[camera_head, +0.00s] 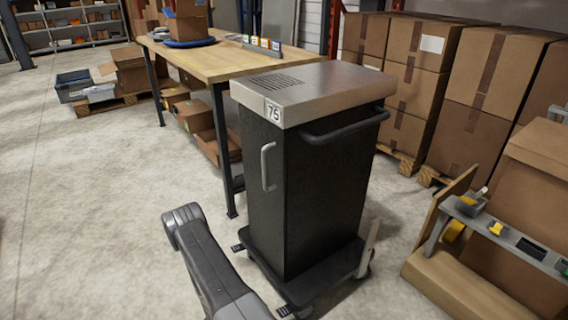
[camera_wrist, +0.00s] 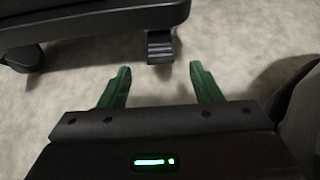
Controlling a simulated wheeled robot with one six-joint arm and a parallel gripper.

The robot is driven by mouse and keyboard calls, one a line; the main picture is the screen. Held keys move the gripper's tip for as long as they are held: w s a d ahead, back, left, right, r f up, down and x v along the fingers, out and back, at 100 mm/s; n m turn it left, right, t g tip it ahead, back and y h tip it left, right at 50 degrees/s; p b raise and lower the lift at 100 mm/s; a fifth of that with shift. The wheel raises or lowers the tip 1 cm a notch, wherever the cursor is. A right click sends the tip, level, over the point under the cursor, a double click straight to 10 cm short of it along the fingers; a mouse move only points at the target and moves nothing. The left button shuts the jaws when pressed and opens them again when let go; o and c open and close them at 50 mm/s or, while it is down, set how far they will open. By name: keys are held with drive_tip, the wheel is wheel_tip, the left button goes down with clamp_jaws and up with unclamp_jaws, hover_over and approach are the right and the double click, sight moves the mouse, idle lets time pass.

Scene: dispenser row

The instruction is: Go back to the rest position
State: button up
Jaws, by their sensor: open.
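My gripper (camera_wrist: 158,82) shows in the wrist view with its two green fingers spread wide apart. Nothing is between them, only the pale concrete floor (camera_wrist: 218,40) beyond. The fingers point toward the dark base of the cart (camera_wrist: 100,25), whose small ribbed pedal (camera_wrist: 160,46) lies just past the fingertips. In the head view, my arm comes up from the bottom edge left of the cart, and the gripper itself is out of sight. The black cart (camera_head: 312,195) with a metal top and the label 75 stands upright there.
A wooden workbench (camera_head: 225,62) stands behind the cart. Stacked cardboard boxes (camera_head: 415,80) on pallets are at the back right. A box (camera_head: 535,190) and a grey rail (camera_head: 510,238) with small items are at the front right. Open floor (camera_head: 75,200) lies to the left.

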sight(284, 310)
drive_tip(key=b+x, duration=0.2)
drive_tip(key=x, duration=0.8)
drive_tip(key=shift+w+d+f+b, duration=0.15)
drive_tip(key=shift+d+f+b, duration=0.1)
drive_tip(key=shift+b, duration=0.1)
